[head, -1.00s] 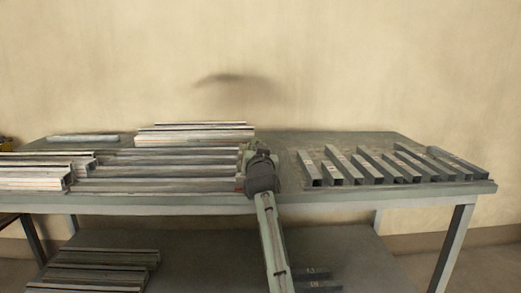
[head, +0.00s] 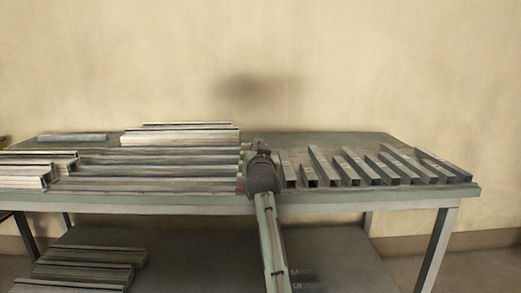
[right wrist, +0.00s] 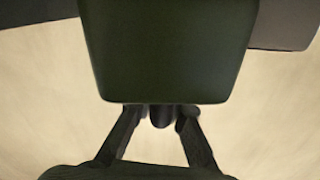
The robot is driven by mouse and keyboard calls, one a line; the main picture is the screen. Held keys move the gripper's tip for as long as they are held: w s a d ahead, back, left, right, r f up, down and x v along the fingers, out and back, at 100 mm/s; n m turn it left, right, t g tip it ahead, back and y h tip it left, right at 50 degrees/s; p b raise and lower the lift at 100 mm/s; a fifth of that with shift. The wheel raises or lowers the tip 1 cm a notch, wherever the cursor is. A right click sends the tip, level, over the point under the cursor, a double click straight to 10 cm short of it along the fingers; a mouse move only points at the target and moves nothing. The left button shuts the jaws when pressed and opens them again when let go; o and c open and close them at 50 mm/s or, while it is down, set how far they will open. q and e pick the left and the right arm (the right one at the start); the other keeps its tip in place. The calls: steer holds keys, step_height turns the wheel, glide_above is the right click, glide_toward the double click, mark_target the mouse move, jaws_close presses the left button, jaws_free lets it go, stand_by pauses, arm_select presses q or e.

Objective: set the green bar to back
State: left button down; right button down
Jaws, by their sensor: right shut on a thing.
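The green bar (right wrist: 168,50) shows large and dark green in the right wrist view, close in front of the fingers and filling the upper middle. My right gripper (right wrist: 160,115) is shut on it at its near edge. In the head view my right gripper (head: 263,172) is at the middle of the bench, at the right ends of the long bars. There the gripper mostly hides what it holds, and I cannot make out the bar's whole shape or its setting. My left gripper is not in view.
Long metal profiles (head: 150,171) lie on the bench (head: 300,200) to the left, with a pale stack (head: 185,137) behind them. Several short square tubes (head: 352,172) lie in a row to the right. More profiles (head: 85,265) rest on the lower shelf.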

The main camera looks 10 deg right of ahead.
steer(key=shift+d, duration=0.3)
steer(key=c, duration=1.5)
jaws_free()
steer(key=shift+d, duration=0.1)
steer(key=shift+c, duration=0.2)
steer(key=shift+s, duration=0.15)
steer(key=shift+s+a, duration=0.2)
steer(key=shift+s, duration=0.05)
steer(key=s+a, duration=0.1)
steer(key=s, duration=1)
steer(key=shift+a, duration=0.3)
steer(key=shift+s, duration=0.1)
